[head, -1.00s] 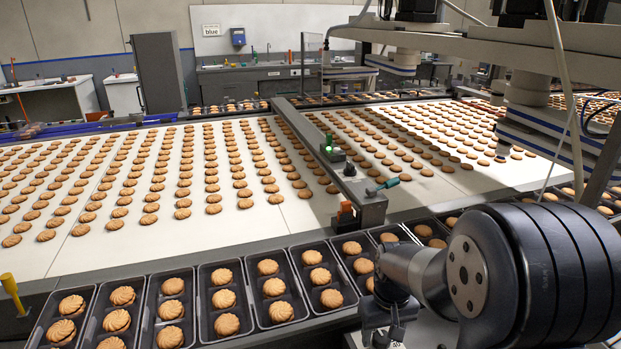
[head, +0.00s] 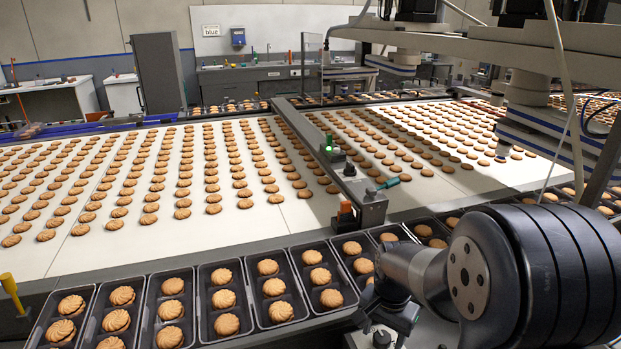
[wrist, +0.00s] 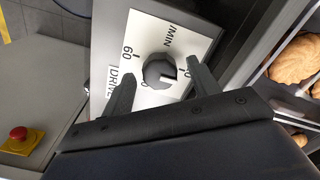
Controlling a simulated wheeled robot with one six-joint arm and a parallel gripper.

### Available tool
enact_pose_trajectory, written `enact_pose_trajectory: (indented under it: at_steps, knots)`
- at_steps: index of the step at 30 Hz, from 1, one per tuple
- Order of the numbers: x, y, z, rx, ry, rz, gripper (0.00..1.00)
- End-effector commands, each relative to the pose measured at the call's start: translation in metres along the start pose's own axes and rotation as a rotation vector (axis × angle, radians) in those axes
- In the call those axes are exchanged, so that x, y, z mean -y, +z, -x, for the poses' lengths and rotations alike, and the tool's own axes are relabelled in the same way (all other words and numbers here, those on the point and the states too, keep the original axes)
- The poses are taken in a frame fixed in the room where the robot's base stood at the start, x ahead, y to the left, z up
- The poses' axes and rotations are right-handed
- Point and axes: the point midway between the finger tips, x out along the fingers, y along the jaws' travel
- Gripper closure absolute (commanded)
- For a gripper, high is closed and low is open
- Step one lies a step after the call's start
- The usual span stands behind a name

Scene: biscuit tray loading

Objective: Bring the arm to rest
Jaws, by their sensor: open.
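My gripper (wrist: 160,75) is open in the wrist view, with one dark finger on each side of a dark round knob (wrist: 159,71). I cannot tell how far the fingertips stand off from the plate. Nothing is held between the fingers.
Black trays (head: 246,322) of biscuits line the near edge of the conveyor (head: 110,250), which is covered with rows of biscuits. A red button on a yellow plate (wrist: 18,146) shows in the wrist view. A grey rail (head: 300,130) crosses the belt.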

Motion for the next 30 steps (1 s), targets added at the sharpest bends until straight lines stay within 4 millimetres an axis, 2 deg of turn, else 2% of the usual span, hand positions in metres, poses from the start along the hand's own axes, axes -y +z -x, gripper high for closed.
enact_pose_trajectory:
  at_steps: [13,30]
  knots:
    - [0.0,-0.0001,0.0,0.0,0.0,-0.312,0.43]
    - [-0.0002,0.0003,0.0003,0.001,0.0,-0.364,0.43]
